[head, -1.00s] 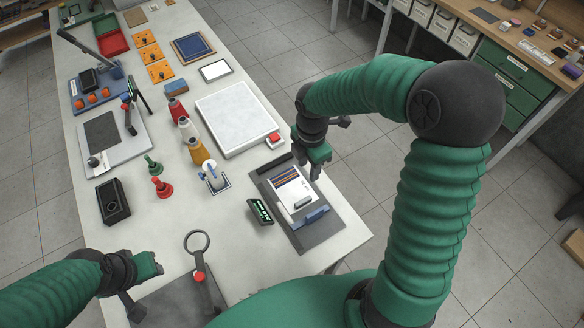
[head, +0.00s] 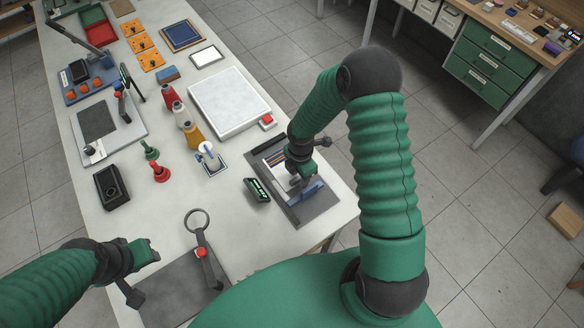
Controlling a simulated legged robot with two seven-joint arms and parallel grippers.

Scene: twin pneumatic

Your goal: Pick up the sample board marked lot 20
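No lot 20 marking is readable at this size. A dark tray (head: 318,206) near the table's right edge holds a white sheet or board with coloured stripes (head: 272,161) and a blue block (head: 309,191). My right gripper (head: 297,183) points down over this tray and hides much of its middle. I cannot tell whether its fingers are open or touch anything. A small black display with green characters (head: 257,190) stands left of the tray; its text is too small to read. My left gripper (head: 152,252) is over the table's near left, away from the tray.
A white flat-topped device (head: 228,101) with a red button (head: 267,121) lies behind the tray. Bottles (head: 193,134) and a small blue-and-white stand (head: 210,158) are left of it. Several orange plates (head: 140,42) lie far back.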

